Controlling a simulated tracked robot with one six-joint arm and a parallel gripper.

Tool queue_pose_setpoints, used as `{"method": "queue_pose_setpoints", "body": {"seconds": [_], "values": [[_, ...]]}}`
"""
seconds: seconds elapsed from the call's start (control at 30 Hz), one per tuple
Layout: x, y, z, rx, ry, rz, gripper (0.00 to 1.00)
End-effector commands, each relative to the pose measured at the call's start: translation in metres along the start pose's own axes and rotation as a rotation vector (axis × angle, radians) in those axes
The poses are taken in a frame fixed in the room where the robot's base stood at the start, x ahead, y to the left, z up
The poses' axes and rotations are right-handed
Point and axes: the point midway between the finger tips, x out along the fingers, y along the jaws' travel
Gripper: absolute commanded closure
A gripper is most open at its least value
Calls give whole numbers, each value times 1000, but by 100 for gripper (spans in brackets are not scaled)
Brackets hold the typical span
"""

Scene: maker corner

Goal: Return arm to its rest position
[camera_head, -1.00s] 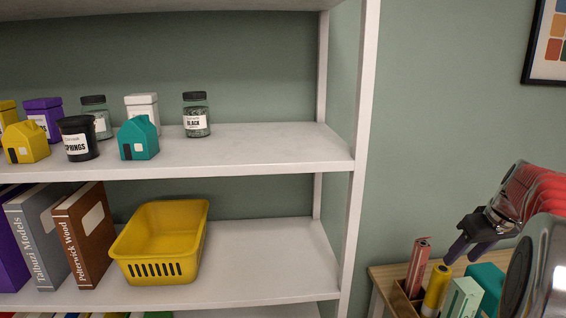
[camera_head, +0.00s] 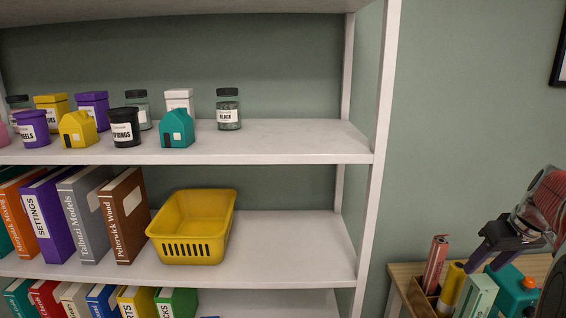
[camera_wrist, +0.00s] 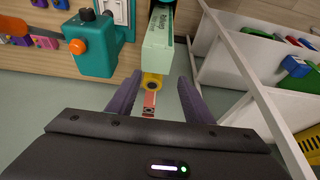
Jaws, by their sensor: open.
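My gripper (camera_head: 484,256) is at the right edge of the head view, above a small wooden table beside the shelf unit. Its purple fingers are apart. In the wrist view my gripper (camera_wrist: 154,98) shows its two purple fingers spread wide with nothing held between them. Beyond the fingers are a pale green box (camera_wrist: 158,45), a yellow cylinder (camera_wrist: 152,81) and a red stick-like item (camera_wrist: 149,101), seen from above. They look apart from the fingers, though the exact gap cannot be told.
The wooden table (camera_head: 404,271) holds a teal object (camera_head: 512,290) near my arm. The white shelf unit (camera_head: 300,142) stands to the left, with jars, small houses, books and a yellow basket (camera_head: 190,230). Its upright post (camera_head: 378,180) lies between the shelves and table.

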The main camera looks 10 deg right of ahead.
Motion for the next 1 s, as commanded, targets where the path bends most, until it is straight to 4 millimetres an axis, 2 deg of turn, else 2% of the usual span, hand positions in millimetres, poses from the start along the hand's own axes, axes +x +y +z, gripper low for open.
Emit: {"method": "queue_pose_setpoints", "body": {"seconds": [0.33, 0.53, 0.77, 1.0], "values": [[-12, -60, -2, -16, -1, 0, 53], [-24, -123, 5, -32, 2, 0, 53], [-37, -196, 28, -47, 10, 0, 53], [-47, -260, 65, -63, 29, -4, 53]]}}
